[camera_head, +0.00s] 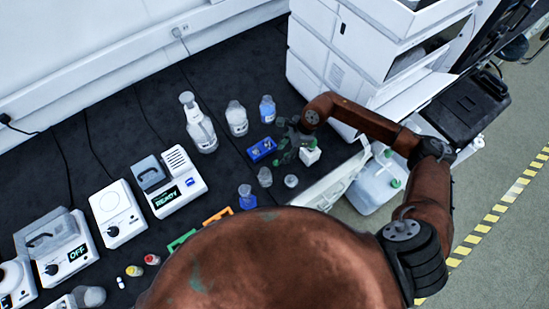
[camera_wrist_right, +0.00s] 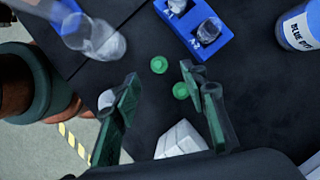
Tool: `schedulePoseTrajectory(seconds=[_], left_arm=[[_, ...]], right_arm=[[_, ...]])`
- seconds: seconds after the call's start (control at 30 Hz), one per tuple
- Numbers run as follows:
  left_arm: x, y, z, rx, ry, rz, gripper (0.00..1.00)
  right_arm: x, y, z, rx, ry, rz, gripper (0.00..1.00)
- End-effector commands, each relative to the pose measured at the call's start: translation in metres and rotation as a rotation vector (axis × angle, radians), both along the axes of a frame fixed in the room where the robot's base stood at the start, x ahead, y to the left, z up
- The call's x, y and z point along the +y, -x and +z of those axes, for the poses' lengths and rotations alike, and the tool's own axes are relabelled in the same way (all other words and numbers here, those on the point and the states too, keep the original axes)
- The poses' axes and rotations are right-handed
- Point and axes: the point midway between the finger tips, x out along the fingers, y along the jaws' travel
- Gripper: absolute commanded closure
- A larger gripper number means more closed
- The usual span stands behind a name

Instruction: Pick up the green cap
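Two small round green caps show in the wrist view: one green cap (camera_wrist_right: 159,64) is farther from the wrist, and the other green cap (camera_wrist_right: 180,90) is nearer and close to the right-hand finger. Both appear to lie on the dark bench top. My right gripper (camera_wrist_right: 160,76) is open, its two green-padded fingers spread on either side of the caps, with nothing seen between the pads. In the head view my right gripper (camera_head: 294,152) hovers over the bench's right end, and I cannot make out the caps for sure there. My left gripper is not in view.
A blue rack (camera_head: 262,150) with vials stands left of the gripper. A white block (camera_head: 309,157) is close to its right. Bottles (camera_head: 237,118) stand behind, and small glassware (camera_head: 265,177) in front. A tall white instrument (camera_head: 340,60) bounds the back right. Devices (camera_head: 178,183) fill the left.

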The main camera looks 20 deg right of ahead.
Motion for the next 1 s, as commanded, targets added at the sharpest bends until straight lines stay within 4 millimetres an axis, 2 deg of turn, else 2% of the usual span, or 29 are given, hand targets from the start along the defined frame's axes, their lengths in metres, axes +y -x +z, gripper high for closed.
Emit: schedulePoseTrajectory(seconds=[0.1,0.23,0.37,0.5,0.73,1.0], left_arm=[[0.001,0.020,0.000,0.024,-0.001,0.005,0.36],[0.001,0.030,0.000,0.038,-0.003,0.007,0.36],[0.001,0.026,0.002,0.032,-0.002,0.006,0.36],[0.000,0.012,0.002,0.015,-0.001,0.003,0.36],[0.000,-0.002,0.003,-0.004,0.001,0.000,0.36],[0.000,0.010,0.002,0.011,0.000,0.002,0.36]], right_arm=[[0.003,0.001,-0.010,0.000,-0.001,-0.004,0.60],[0.007,0.001,-0.020,0.000,-0.002,-0.003,0.60],[0.014,0.002,-0.039,0.002,-0.002,-0.003,0.60],[0.020,-0.001,-0.054,0.000,-0.002,-0.002,0.60],[0.022,-0.001,-0.056,-0.002,-0.001,-0.001,0.60],[0.022,-0.001,-0.056,-0.001,-0.001,0.001,0.79]])
